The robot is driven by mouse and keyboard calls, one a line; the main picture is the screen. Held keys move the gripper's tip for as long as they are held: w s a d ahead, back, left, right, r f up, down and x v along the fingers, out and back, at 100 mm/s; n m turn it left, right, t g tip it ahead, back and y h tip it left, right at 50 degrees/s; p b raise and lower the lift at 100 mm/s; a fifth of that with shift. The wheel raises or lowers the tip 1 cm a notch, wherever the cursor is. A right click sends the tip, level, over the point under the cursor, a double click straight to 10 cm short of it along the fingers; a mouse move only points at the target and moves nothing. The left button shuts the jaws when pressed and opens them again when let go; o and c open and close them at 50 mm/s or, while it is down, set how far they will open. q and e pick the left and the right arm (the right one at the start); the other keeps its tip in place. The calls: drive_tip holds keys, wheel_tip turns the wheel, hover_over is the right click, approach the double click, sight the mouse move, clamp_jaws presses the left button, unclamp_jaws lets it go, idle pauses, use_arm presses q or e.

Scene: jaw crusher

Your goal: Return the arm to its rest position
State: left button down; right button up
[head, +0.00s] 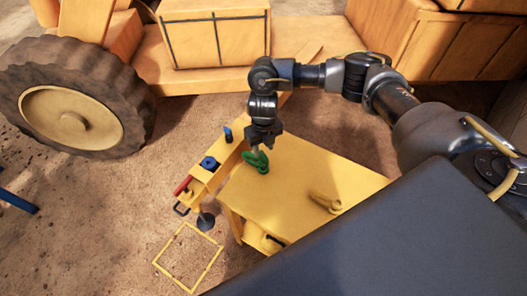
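My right arm comes in from the right and reaches over the yellow table (310,172). My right gripper (258,146) points down above the table's far left part, right at a green object (257,161). The fingertips are small and dark, and I cannot tell whether they touch or hold the green object. My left arm and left gripper are not in view.
A yellow object (326,203) lies on the table. A narrow yellow rack (211,172) with blue and red items adjoins its left side. A yellow square outline (188,257) marks the ground. A large-wheeled orange machine (215,35) stands behind.

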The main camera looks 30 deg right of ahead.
wheel_tip(320, 180, up, 6)
drive_tip(key=shift+s, duration=0.1)
idle(0.4)
